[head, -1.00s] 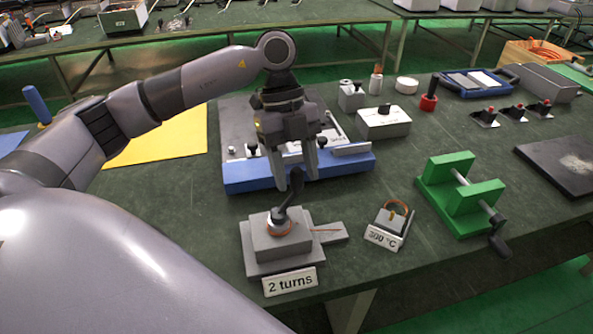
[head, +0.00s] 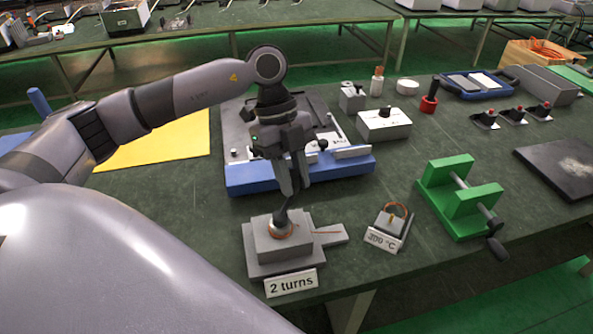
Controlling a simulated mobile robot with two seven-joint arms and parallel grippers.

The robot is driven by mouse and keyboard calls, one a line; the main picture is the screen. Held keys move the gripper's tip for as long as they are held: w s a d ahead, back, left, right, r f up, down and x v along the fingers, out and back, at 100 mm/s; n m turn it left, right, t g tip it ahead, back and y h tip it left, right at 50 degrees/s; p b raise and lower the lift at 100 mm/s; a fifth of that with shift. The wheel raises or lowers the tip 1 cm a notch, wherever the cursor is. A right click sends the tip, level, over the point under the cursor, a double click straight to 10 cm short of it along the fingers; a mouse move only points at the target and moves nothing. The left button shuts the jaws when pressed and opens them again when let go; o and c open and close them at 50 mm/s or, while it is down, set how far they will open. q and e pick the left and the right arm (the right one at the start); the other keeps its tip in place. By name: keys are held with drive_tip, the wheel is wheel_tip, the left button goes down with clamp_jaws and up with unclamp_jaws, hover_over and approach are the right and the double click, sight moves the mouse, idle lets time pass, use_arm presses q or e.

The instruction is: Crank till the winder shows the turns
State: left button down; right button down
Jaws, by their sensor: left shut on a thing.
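The winder is a grey stepped block (head: 262,247) near the table's front edge. A copper-coloured coil (head: 281,230) sits on its top around the foot of a dark crank (head: 283,215). A white sign in front of it reads "2 turns" (head: 292,283). My left gripper (head: 290,192) points down above the winder, its fingers shut on the upper end of the crank. The fingers hide the crank's handle. My right gripper is out of view.
A small block with a copper loop and a "300 °C" label (head: 382,240) stands right of the winder. A green clamp (head: 459,197) is further right. A blue-based fixture (head: 245,180) lies behind my gripper. A yellow sheet (head: 160,143) lies left. Table between the winder and green clamp is partly clear.

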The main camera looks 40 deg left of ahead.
use_arm(q)
drive_tip(key=c, duration=0.9)
unclamp_jaws()
drive_tip(key=s+v, duration=0.1)
drive_tip(key=v, duration=0.6)
drive_tip(key=shift+w+b, duration=0.35)
drive_tip(key=shift+w, duration=0.1)
